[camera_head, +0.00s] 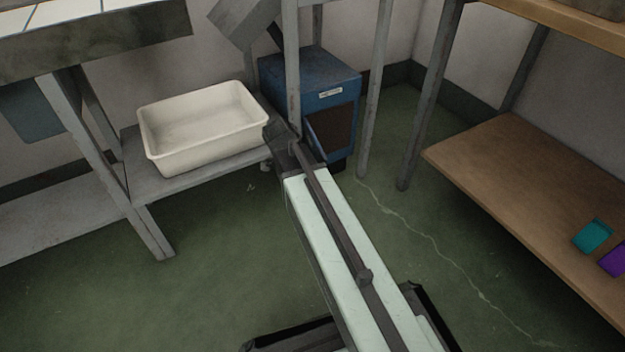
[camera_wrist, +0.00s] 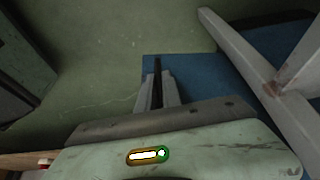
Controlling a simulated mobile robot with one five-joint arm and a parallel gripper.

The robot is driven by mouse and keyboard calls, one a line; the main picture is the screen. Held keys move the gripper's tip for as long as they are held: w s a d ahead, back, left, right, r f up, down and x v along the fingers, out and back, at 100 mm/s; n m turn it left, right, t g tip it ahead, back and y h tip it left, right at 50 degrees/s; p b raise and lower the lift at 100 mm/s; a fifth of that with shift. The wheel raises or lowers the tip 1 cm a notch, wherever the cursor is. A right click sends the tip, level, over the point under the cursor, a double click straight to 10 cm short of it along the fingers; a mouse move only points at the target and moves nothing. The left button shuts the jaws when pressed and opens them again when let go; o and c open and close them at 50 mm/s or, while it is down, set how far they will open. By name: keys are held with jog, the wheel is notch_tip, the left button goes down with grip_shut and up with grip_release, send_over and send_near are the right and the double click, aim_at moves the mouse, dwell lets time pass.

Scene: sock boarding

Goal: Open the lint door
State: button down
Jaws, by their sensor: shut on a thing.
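A blue box (camera_head: 305,75) with a small white label stands on the floor against the back wall. Its front has a dark brown opening, and the blue-edged lint door (camera_head: 322,140) appears to stand ajar at the lower front. My gripper (camera_wrist: 158,92) is at the end of my pale arm, beside the box's front. In the wrist view its two fingers are shut on a thin dark strip, seemingly part of the lint door, with blue surface (camera_wrist: 210,75) around it. In the head view my arm's end and a grey post hide the fingertips and part of the door.
A cream tub (camera_head: 205,130) sits on a low grey shelf (camera_head: 150,185) left of the box. Grey posts (camera_head: 374,100) stand close in front of the box. A brown low shelf (camera_head: 520,190) is at the right. The green floor between is clear.

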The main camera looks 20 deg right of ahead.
jog(key=shift+w+d, duration=0.1)
jog(key=shift+w, duration=0.1)
jog(key=c, duration=1.5)
grip_release()
jog(key=shift+s, duration=0.1)
jog(key=shift+r, duration=0.1)
jog(key=p+v, duration=0.7)
jog(key=shift+r, duration=0.2)
